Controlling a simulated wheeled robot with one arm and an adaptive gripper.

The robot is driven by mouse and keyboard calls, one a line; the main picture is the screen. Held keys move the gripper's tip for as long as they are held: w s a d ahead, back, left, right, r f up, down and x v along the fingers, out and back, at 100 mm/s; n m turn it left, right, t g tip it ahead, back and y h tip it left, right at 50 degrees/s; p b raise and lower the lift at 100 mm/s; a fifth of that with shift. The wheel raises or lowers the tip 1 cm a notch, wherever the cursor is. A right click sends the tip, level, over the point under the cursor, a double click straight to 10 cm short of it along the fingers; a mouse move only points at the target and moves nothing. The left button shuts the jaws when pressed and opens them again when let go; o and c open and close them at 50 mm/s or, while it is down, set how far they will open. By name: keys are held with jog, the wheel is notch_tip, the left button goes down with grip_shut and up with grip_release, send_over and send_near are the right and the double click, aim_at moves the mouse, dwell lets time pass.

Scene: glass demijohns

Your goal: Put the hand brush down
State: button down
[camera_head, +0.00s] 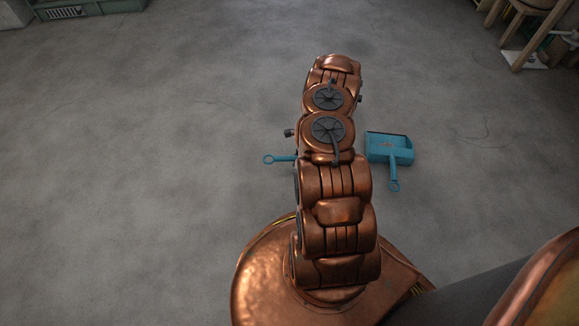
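The hand brush (280,159) shows only as a blue handle with a ring at its end, sticking out to the left from behind my copper arm. Its head is hidden by the arm. I cannot tell whether the brush touches the floor or is held above it. My gripper is not visible; my own arm links hide it. A blue dustpan (401,152) lies on the floor just right of my arm, its handle pointing toward me.
The grey concrete floor (150,170) is bare to the left and wide open on the right. A green-grey box (85,8) stands at the far left. A wooden stand (525,45) with a white base piece is at the far right.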

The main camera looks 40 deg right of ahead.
jog(key=shift+w+a+f, duration=0.1)
jog(key=shift+w+a, duration=0.25)
jog(key=shift+a, duration=0.25)
jog(key=shift+w+a+f, duration=0.1)
jog(key=shift+w+a, duration=0.25)
jog(key=shift+a, duration=0.2)
jog(key=shift+w+a+f+b, duration=0.15)
jog(key=shift+f+b, duration=0.45)
jog(key=shift+f, duration=0.25)
jog(key=shift+w+a+f+b, duration=0.1)
jog(key=shift+f+b, duration=0.45)
jog(key=shift+f, duration=0.3)
jog(key=shift+f, duration=0.1)
jog(key=c, duration=1)
grip_release()
